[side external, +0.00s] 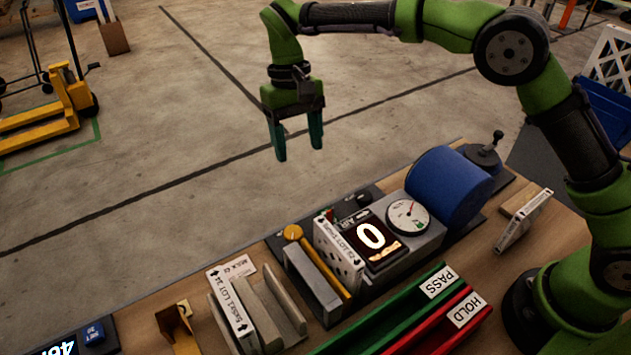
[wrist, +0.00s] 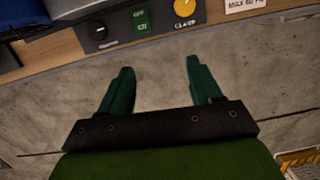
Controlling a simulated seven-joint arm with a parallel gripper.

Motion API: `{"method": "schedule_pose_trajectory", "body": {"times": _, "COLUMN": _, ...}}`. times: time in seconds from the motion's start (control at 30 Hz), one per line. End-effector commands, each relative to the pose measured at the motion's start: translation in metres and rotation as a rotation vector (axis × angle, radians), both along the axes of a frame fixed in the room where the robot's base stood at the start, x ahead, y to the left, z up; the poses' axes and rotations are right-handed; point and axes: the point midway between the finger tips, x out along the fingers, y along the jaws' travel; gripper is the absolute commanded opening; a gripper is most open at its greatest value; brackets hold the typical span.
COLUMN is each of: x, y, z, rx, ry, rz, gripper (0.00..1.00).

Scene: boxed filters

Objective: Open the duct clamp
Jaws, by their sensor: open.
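A yellow round knob (wrist: 184,10) with a label that seems to read CLAMP sits on the dark panel at the bench edge in the wrist view. It also shows in the side view (side external: 292,232), beside a grey slot fixture (side external: 312,283) with a yellow bar (side external: 327,268) along it. A white labelled boxed filter (side external: 340,254) stands upright at this fixture. My gripper (side external: 298,148) is open and empty, pointing down, above and beyond the bench's far edge. In the wrist view its fingers (wrist: 158,68) are apart over bare floor, clear of the knob.
A gauge box (side external: 408,215) with a display reading 0 and a blue cylinder (side external: 447,187) stand right of the fixture. A black knob (wrist: 98,32) and green switch (wrist: 141,20) neighbour the yellow knob. Green PASS (side external: 400,310) and red HOLD (side external: 440,325) trays lie in front.

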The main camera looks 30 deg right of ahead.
Motion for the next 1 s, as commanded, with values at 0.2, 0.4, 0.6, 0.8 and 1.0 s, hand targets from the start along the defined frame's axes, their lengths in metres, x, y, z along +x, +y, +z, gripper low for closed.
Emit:
{"method": "schedule_pose_trajectory", "body": {"times": 0.2, "x": 0.01, "y": 0.033, "z": -0.005, "rx": -0.02, "ry": 0.117, "rz": -0.095, "gripper": 0.64}}
{"method": "schedule_pose_trajectory", "body": {"times": 0.4, "x": 0.004, "y": 0.041, "z": 0.027, "rx": 0.007, "ry": 0.163, "rz": -0.184, "gripper": 0.64}}
{"method": "schedule_pose_trajectory", "body": {"times": 0.6, "x": -0.003, "y": 0.042, "z": 0.023, "rx": 0.007, "ry": 0.195, "rz": -0.186, "gripper": 0.64}}
{"method": "schedule_pose_trajectory", "body": {"times": 0.8, "x": -0.01, "y": 0.043, "z": 0.007, "rx": 0.008, "ry": 0.194, "rz": -0.185, "gripper": 0.64}}
{"method": "schedule_pose_trajectory", "body": {"times": 1.0, "x": -0.022, "y": 0.046, "z": -0.021, "rx": 0.008, "ry": 0.194, "rz": -0.187, "gripper": 0.64}}
